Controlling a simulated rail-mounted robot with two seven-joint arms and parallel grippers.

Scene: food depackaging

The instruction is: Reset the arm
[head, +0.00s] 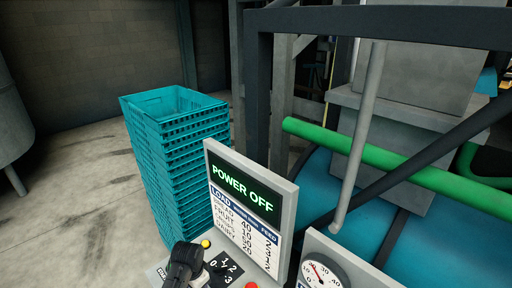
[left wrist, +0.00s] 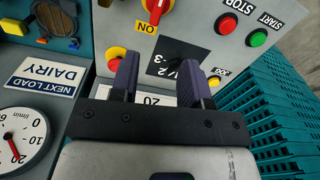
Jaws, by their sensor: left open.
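My left gripper (head: 186,268) shows at the bottom of the head view, dark, over the control panel (head: 158,270). In the left wrist view its two purple-grey fingers (left wrist: 157,75) are apart, with nothing held between them. They point at the grey panel face (left wrist: 215,70), over a black dial plate with numbers (left wrist: 170,58). A red rotary switch (left wrist: 155,8) beside the word ON is just beyond the fingertips. I cannot tell whether the fingers touch the panel. My right gripper is not in view.
A screen (head: 245,190) reads POWER OFF. The panel has a red STOP button (left wrist: 224,25), a green START button (left wrist: 258,38) and a red button on yellow (left wrist: 116,54). Teal crates (head: 170,150) are stacked behind. A gauge (head: 320,274) is at right. Open floor lies left.

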